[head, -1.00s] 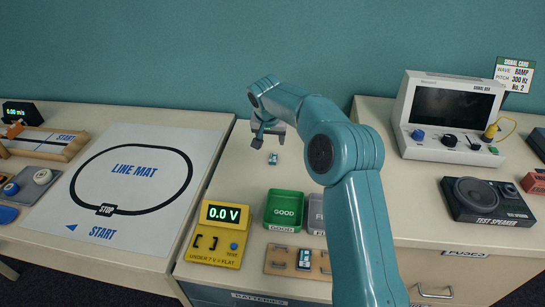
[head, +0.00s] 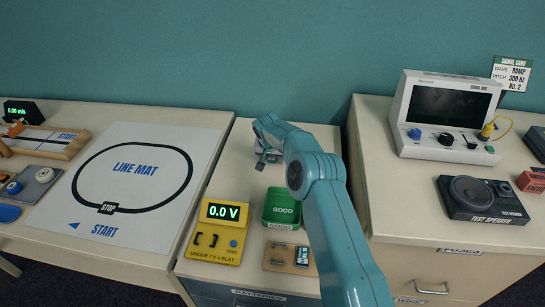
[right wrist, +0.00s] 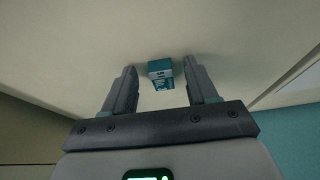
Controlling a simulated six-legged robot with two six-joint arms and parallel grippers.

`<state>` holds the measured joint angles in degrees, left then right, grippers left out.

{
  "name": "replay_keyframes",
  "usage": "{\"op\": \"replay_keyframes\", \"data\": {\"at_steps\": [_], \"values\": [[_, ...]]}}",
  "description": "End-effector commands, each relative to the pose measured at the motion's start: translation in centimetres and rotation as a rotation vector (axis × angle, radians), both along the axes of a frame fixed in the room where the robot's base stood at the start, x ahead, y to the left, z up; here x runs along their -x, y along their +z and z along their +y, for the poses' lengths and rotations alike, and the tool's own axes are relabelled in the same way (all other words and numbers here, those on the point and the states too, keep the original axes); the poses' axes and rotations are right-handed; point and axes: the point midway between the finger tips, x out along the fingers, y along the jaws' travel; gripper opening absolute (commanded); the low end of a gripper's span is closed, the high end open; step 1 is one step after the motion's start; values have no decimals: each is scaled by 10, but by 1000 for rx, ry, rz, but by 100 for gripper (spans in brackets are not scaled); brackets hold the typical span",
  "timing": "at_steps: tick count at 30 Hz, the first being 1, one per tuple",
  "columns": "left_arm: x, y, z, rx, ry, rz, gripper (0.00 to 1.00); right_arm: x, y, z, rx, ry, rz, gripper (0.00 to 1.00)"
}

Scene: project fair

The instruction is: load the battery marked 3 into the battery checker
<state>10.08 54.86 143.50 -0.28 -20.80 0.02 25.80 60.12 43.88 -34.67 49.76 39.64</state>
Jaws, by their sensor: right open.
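A small teal and white battery (right wrist: 161,72) lies on the worktop. In the right wrist view it sits between the tips of my right gripper (right wrist: 160,77), with gaps on both sides. Its number is too small to read. In the head view my right gripper (head: 261,162) is open and low over the back of the narrow worktop, hiding most of this battery. The yellow battery checker (head: 218,232) reads 0.0 V and its slot looks empty. Another battery (head: 302,256) is in the wooden rack (head: 275,259); its mark is unclear. My left gripper is out of view.
A green GOOD tray (head: 283,208) stands right of the checker; my arm covers the tray beside it. The line mat (head: 135,170) lies left. The signal box (head: 450,117) and test speaker (head: 483,199) stand on the right cabinet. The worktop behind the checker is clear.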

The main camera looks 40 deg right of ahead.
Motion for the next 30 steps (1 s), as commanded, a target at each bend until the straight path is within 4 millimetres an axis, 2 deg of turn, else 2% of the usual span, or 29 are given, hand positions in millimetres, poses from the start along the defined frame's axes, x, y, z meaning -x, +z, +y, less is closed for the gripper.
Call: {"op": "replay_keyframes", "data": {"at_steps": [5,10,11,23,26,30], "values": [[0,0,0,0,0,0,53,0,0,0,0,0,-1,58],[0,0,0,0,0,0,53,0,0,0,1,0,-1,3],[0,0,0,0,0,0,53,0,0,0,0,0,0,0],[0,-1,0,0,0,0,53,0,8,0,1,0,-2,0],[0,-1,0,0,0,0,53,-1,20,0,3,0,-3,0],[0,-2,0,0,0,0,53,-1,48,0,2,0,-6,0]]}}
